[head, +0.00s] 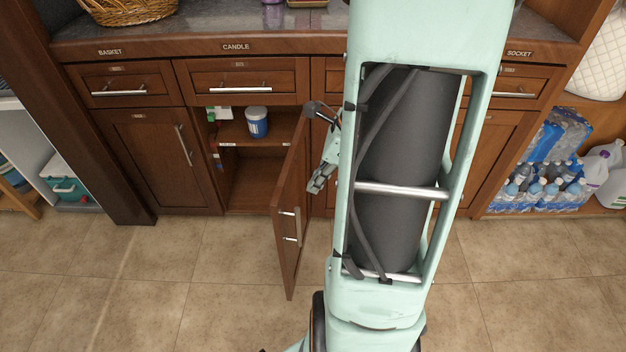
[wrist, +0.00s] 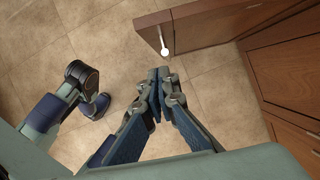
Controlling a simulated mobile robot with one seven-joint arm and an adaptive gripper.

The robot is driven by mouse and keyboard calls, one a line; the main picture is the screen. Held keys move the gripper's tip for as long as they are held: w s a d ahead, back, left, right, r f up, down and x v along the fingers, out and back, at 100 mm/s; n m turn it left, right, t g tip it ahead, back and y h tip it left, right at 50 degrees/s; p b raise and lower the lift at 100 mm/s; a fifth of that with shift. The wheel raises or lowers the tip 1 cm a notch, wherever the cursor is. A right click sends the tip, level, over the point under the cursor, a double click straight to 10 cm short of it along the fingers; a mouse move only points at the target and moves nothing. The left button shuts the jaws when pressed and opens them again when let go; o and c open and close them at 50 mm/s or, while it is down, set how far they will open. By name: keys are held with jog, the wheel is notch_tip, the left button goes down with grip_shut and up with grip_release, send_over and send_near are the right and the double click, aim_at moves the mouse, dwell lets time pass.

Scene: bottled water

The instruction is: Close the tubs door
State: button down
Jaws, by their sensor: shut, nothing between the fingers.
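The tubs door, a brown wooden cabinet door (head: 289,215), stands wide open and juts out from the cabinet front. Its silver handle (head: 291,226) shows on its left face. The door also shows in the wrist view (wrist: 205,26), with the handle (wrist: 162,42) at its outer end. My gripper (head: 316,186) is on the right side of the door, close to it. In the wrist view my gripper (wrist: 158,76) is shut and empty, with its fingertips a little short of the door. I cannot tell whether any part of it touches the door.
The open cabinet holds a blue tub (head: 256,122) on its shelf (head: 240,140). A closed door (head: 150,160) is at its left, and drawers (head: 240,80) run above. Bottled water (head: 545,170) stands at the far right. The tiled floor (head: 180,270) left of the door is clear.

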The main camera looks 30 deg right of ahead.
aim_at(281, 207)
jog(key=w+a+f+b, duration=0.2)
jog(key=w+a+f, duration=0.2)
jog(key=f, duration=0.1)
jog(key=shift+w+a+f+b, duration=0.2)
jog(key=shift+a+f+b, duration=0.05)
jog(key=shift+f+b, duration=0.15)
jog(key=shift+w+a, duration=0.1)
